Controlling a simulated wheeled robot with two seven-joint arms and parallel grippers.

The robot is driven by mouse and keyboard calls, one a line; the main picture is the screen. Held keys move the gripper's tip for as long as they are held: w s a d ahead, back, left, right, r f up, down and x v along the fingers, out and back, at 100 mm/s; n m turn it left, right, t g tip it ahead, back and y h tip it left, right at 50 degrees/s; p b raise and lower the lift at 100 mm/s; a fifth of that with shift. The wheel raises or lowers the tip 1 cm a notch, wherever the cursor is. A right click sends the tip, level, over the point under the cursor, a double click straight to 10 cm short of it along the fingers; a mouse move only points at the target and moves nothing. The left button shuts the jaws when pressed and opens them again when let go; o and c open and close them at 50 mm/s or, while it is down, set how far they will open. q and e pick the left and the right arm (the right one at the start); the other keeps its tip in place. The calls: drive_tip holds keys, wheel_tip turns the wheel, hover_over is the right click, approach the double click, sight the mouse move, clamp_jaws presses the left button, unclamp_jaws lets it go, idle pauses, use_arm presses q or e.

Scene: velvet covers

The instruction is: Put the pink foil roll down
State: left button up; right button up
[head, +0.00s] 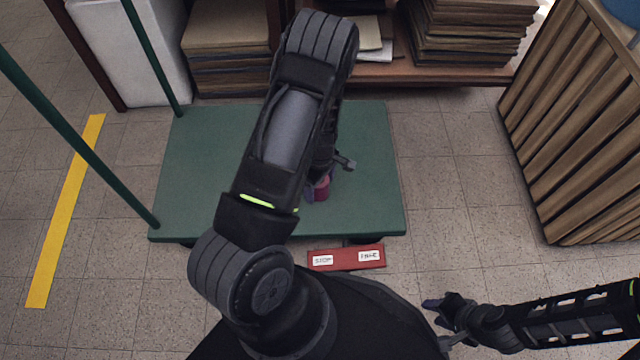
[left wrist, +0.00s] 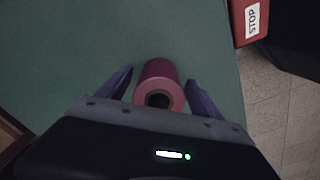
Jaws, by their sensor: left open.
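The pink foil roll (head: 321,188) is at the green platform (head: 365,215), partly hidden by my left arm in the head view. In the left wrist view the roll (left wrist: 160,76) shows its open end with a dark core hole towards my gripper. It appears to rest on the green surface. My left gripper (left wrist: 159,78) is open, with one purple finger on each side of the roll and small gaps visible. In the head view this gripper (head: 324,180) is mostly hidden by its own arm. My right gripper (head: 436,308) is low at the right, away from the platform; its opening is unclear.
A red block with white labels, one reading STOP (head: 346,257), lies at the platform's front edge. Green poles (head: 80,138) rise at the left. Shelves with stacked boards (head: 470,35) stand behind, and a slatted wooden crate (head: 575,130) stands right. The platform's left part is clear.

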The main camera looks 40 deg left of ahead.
use_arm(q)
wheel_tip(320, 180, up, 12)
drive_tip(key=p, duration=0.5)
drive_tip(key=shift+r, duration=0.15)
idle(0.6)
drive_tip(key=s+d+f+m+h, duration=0.1)
drive_tip(key=s+d+f+m, duration=0.3)
drive_tip(key=d, duration=0.3)
drive_tip(key=s+d+f+m+h, duration=0.1)
drive_tip(key=s+d+f+m, duration=0.1)
drive_tip(key=s+d+m, duration=0.5)
drive_tip(key=s+d+r+m+h, duration=0.1)
drive_tip(key=d+m, duration=0.4)
drive_tip(key=d, duration=0.8)
drive_tip(key=shift+s+r+t+h, duration=0.4)
drive_tip(key=shift+s+h, duration=0.05)
drive_tip(key=shift+h, duration=0.15)
drive_tip(key=shift+c, duration=0.3)
